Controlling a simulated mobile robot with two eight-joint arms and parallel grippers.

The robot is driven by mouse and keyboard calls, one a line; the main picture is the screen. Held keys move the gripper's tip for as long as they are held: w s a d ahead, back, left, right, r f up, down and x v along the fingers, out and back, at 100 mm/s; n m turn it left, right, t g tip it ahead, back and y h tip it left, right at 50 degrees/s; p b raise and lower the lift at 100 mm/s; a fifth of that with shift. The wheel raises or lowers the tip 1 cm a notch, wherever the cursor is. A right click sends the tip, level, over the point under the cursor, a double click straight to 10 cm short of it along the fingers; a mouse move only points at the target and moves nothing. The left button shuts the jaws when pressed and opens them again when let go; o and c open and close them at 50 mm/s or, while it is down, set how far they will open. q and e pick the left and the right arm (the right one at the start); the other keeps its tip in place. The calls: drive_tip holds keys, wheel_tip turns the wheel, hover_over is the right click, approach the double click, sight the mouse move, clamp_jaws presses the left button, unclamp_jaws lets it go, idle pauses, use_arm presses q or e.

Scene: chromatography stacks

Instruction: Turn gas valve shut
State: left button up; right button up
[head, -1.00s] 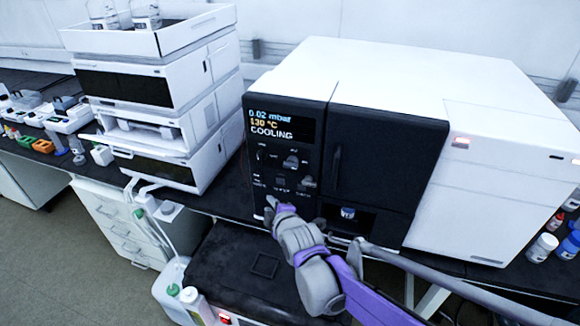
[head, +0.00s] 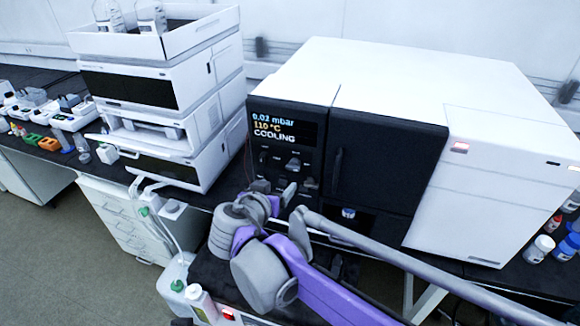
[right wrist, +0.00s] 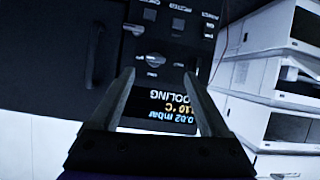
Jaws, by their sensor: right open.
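The instrument's black control panel (head: 283,140) has a display (head: 281,126) reading COOLING and 110 °C, with several grey knobs below it. One knob (head: 293,163) shows above my right gripper (head: 285,191), which is in front of the panel's lower part. In the right wrist view the panel is upside down. My right gripper (right wrist: 158,74) is open there, its two fingers apart and pointing at the knobs. A knob (right wrist: 156,60) lies just beyond the gap, with nothing visibly gripped. The labels are too small to tell which knob is the gas valve. My left gripper is not in view.
A black door (head: 385,160) with a vertical handle adjoins the panel. A stack of white modules (head: 160,85) stands to the left, topped by a tray with bottles. Small bottles (head: 540,249) stand at the right. A black box is below my right arm.

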sight(293, 166)
drive_tip(key=shift+m, duration=0.7)
drive_tip(key=x, duration=0.3)
drive_tip(key=r+x, duration=0.1)
drive_tip(key=x, duration=0.6)
drive_tip(key=shift+w+d+r, duration=0.3)
drive_tip(key=shift+d+r, duration=0.05)
drive_tip(key=shift+d, duration=0.05)
drive_tip(key=shift+c, duration=0.2)
clamp_jaws()
drive_tip(key=shift+h, duration=0.3)
